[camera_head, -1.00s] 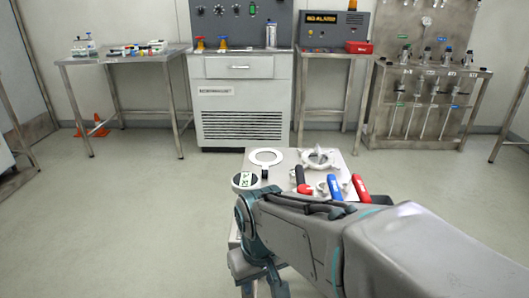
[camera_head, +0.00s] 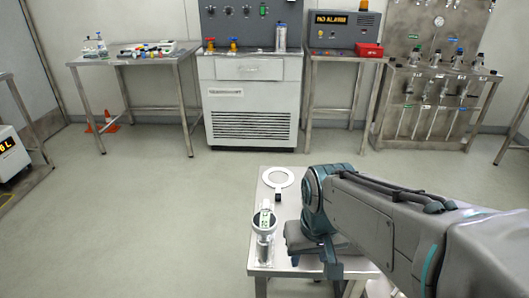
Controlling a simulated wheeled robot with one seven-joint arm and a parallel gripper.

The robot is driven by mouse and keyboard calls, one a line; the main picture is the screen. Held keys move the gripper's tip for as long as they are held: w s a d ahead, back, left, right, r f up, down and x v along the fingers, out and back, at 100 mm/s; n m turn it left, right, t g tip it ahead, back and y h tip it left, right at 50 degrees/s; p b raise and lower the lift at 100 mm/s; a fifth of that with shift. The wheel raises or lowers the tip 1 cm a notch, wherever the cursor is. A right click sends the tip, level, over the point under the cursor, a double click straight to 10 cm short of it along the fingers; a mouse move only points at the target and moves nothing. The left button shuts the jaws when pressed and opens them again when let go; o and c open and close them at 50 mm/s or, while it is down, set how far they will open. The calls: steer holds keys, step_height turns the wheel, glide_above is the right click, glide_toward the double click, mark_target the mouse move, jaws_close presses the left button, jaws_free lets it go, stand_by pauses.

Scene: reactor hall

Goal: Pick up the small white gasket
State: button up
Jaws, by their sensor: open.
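A flat white ring (camera_head: 278,178) lies near the far left of the small metal table (camera_head: 260,184), with a small black block at its near edge. I cannot tell whether this ring is the small white gasket, and no other gasket can be made out. My gripper (camera_head: 314,266) is open and points down over the front middle of the table, nearer to me than the ring and to its right. Nothing shows between its jaws. My arm hides the table's right part and whatever lies there.
A round gauge with a display (camera_head: 264,218) stands at the table's left edge, close to my gripper. Behind are a grey cabinet (camera_head: 250,100), a side bench with bottles (camera_head: 135,56), an alarm console (camera_head: 343,30) and a valve rack (camera_head: 436,75).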

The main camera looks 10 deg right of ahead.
step_height(320, 180, up, 7)
steer(key=w+p, duration=0.3)
steer(key=p, duration=0.1)
steer(key=m+g+p, duration=0.2)
glide_above(278, 192)
step_height(278, 192, down, 6)
step_height(278, 192, down, 14)
steer(key=shift+r, duration=0.1)
jaws_close()
